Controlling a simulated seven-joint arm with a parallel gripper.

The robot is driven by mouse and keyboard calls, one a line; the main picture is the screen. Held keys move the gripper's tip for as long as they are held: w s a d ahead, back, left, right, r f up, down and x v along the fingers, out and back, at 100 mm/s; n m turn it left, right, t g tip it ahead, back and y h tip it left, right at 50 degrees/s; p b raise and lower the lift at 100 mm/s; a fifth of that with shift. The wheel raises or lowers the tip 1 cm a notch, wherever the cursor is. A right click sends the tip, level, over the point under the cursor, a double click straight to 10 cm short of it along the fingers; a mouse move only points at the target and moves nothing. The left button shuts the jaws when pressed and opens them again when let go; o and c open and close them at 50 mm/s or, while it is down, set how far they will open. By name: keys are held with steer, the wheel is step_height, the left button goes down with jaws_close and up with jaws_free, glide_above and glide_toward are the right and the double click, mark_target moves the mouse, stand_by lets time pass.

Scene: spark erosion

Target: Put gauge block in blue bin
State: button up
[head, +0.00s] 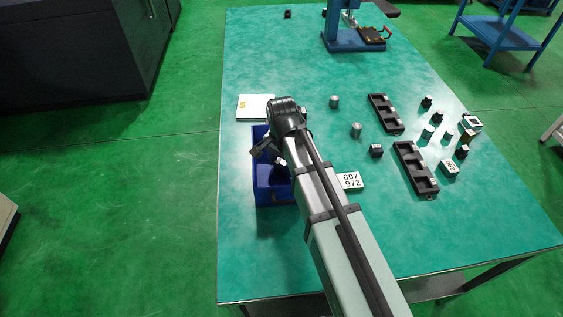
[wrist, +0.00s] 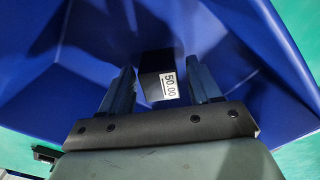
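Whether the block rests on the bin floor is hard to tell. The blue bin (wrist: 250,55) fills most of the wrist view. In the head view the bin (head: 272,196) is at the table's left edge, partly hidden by my arm, and the block is hidden.
On the green table (head: 300,60), a white box (head: 255,107) lies behind the bin and a 607 972 card (head: 350,181) to its right. Black trays (head: 385,113) (head: 415,168) and several small cylinders and blocks stand further right. A blue stand (head: 352,40) is at the back.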

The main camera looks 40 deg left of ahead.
mark_target(281, 161)
steer(key=shift+o, duration=0.3)
steer(key=shift+r, duration=0.1)
step_height(281, 161, up, 12)
stand_by(0.6)
